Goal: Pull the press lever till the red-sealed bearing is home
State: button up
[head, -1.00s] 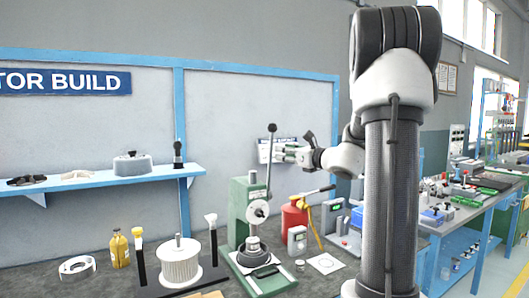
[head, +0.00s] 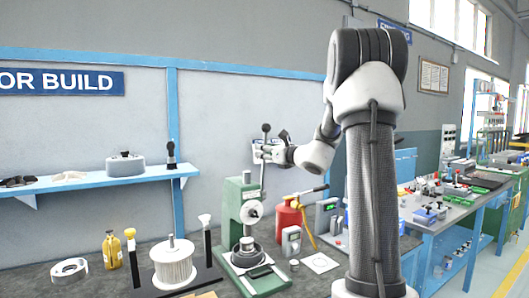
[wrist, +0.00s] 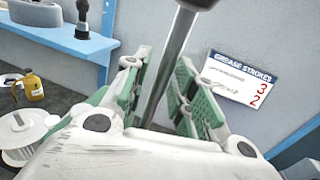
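The green press (head: 231,200) stands on the bench in the head view, with a pale round hub (head: 251,212) on its side. Its lever (head: 263,178) points almost straight up and ends in a dark knob. My gripper (head: 268,150) is at the upper part of the lever. In the wrist view the lever's metal rod (wrist: 172,62) runs between my two green-padded fingers (wrist: 160,95), which are apart with narrow gaps beside the rod. A grey round part (head: 245,246) sits under the press. I cannot make out a red-sealed bearing.
A red can (head: 289,222), a yellow-handled tool and small meters stand right of the press. A white wound part (head: 174,266), a yellow bottle (head: 112,251) and a white ring (head: 69,268) are to the left. A grease-strokes card (wrist: 240,78) hangs on the wall behind.

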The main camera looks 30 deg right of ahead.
grip_shut()
